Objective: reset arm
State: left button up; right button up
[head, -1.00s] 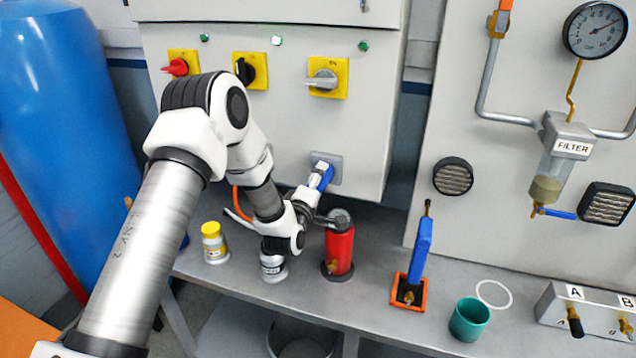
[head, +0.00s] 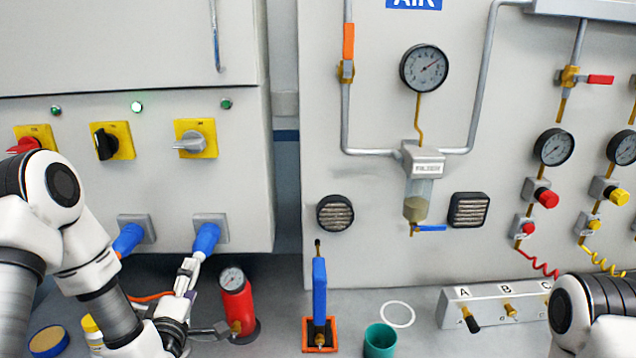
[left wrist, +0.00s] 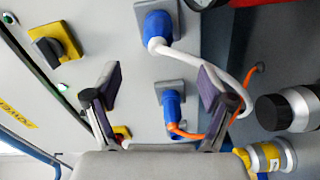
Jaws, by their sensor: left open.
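My left arm comes in from the left in the head view.
A blue-handled tool on an orange base (head: 319,300), a teal cup (head: 380,341) and a white ring (head: 398,314) are on the grey bench. The A-B-C valve block (head: 490,305) is near my right arm. A yellow-capped jar (head: 90,328) is beside my left arm.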

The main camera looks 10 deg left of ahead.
pick_arm(q)
jog(key=s+d+f+m+g+h, duration=0.25)
jog(key=s+d+f, duration=0.2)
jog(key=f, duration=0.35)
jog(key=s+d+f+m+g+h, duration=0.1)
jog(key=s+d+f+m+g, duration=0.3)
jog(key=f, duration=0.4)
jog(key=s+d+f+m+g+h, duration=0.1)
jog(key=s+d+f+m+g, duration=0.15)
jog(key=s+f, duration=0.4)
jog(key=s+f+m+g, duration=0.3)
jog(key=s+m+g, duration=0.1)
jog(key=s, duration=0.3)
jog(key=s+d+f+m+g, duration=0.1)
jog(key=s+f+m+g, duration=0.3)
jog(key=s, duration=0.4)
jog(key=shift+d+m+g, duration=0.15)
jog(key=shift+m+g, duration=0.15)
jog(key=shift+m, duration=0.1)
